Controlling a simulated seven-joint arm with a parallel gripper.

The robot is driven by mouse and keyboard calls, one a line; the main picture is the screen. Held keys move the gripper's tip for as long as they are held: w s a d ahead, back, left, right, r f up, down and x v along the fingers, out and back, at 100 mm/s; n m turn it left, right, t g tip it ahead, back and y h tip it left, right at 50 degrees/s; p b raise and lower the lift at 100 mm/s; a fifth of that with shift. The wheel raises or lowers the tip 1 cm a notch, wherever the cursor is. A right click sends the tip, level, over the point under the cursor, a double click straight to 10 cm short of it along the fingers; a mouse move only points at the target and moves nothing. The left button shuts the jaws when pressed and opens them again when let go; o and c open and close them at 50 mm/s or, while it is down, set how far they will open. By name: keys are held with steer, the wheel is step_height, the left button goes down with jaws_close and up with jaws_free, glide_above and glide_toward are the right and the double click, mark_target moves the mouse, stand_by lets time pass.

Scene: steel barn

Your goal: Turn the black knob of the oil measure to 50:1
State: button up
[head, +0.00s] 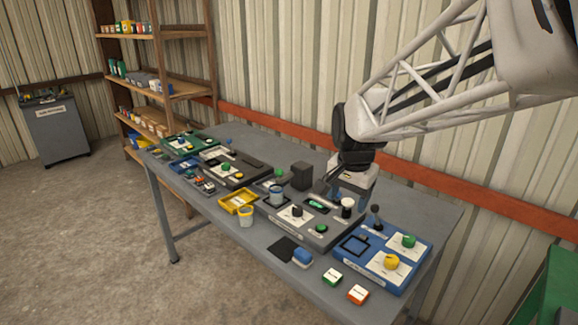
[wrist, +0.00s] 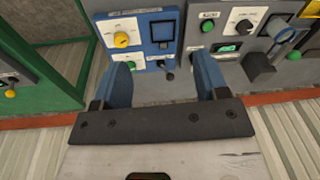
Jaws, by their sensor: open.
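The grey panel unit (head: 326,238), which looks like the oil measure, stands mid-table and also shows in the wrist view (wrist: 220,42). Its black knob (head: 297,211) sits on a white dial plate; in the wrist view the knob (wrist: 244,27) is at the upper right. The dial lettering is too small to read. A green display (head: 317,204) and a green button (head: 321,228) are on the same unit. My gripper (head: 340,190) is above the unit's back edge, apart from the knob. In the wrist view its blue fingers (wrist: 164,82) are spread, with nothing between them.
A blue panel (head: 385,262) with yellow and green knobs stands to the right. A black upright lever (head: 376,216) rises behind it. A white-topped dark cylinder (head: 347,207) and a black block (head: 301,176) stand near my gripper. A yellow tray (head: 226,204) lies left.

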steer(key=w+a+f+m, duration=0.2)
steer(key=w+f, duration=0.1)
steer(key=w, duration=0.4)
steer(key=w+a+f+m, duration=0.2)
steer(key=w, duration=0.5)
steer(key=m+g, duration=0.1)
steer(key=m, duration=0.3)
glide_above(298, 208)
step_height(298, 208, down, 9)
steer(key=shift+s+f, duration=0.1)
steer(key=shift+f, duration=0.1)
steer(key=shift+w+f, duration=0.2)
steer(key=shift+w, duration=0.05)
steer(key=shift+f, duration=0.1)
steer(key=shift+f, duration=3.8)
steer(key=c, duration=0.9)
